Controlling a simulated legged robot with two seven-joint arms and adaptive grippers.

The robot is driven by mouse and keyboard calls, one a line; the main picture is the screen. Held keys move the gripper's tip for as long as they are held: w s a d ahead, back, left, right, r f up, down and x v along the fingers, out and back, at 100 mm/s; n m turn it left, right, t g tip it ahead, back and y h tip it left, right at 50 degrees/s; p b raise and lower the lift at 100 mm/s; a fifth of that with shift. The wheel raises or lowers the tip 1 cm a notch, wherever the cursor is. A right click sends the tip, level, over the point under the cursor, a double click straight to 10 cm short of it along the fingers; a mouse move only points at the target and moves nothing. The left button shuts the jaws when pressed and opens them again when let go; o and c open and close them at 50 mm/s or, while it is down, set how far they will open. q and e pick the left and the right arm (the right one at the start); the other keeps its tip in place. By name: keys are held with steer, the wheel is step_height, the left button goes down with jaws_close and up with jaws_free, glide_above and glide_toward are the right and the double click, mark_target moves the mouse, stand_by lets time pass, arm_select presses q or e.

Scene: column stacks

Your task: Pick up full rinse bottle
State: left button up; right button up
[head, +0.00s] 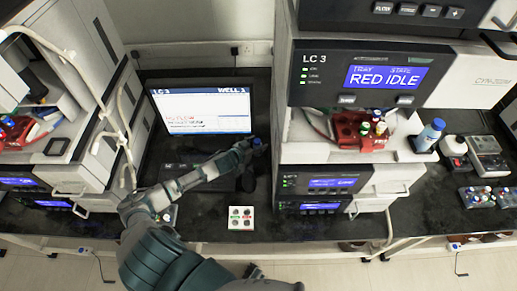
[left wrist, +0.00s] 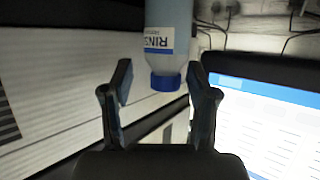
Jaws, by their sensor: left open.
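A rinse bottle (left wrist: 168,45) shows in the left wrist view, upside down in the picture, with a pale body, a white label reading RINS and a blue cap (left wrist: 166,82). My left gripper (left wrist: 160,85) is open, with one finger on each side of the cap and visible gaps between. In the head view my left gripper (head: 254,150) is beside the right-hand instrument stack, by a small blue spot (head: 257,141) that may be this cap. Most of the bottle is hidden there. My right gripper is not seen clearly.
Another blue-capped bottle (head: 427,136) stands at the right near a red tray of small bottles (head: 358,130). A monitor (head: 202,109) stands behind my left arm. A white four-button box (head: 241,218) sits at the bench front. Instrument stacks flank this gap.

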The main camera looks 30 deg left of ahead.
arm_select(q)
steer(key=shift+a, duration=0.15)
steer(key=shift+s+a+f, duration=0.1)
steer(key=shift+a, duration=0.25)
steer(key=c, duration=0.7)
steer(key=shift+d, duration=0.2)
steer(key=shift+c, duration=0.2)
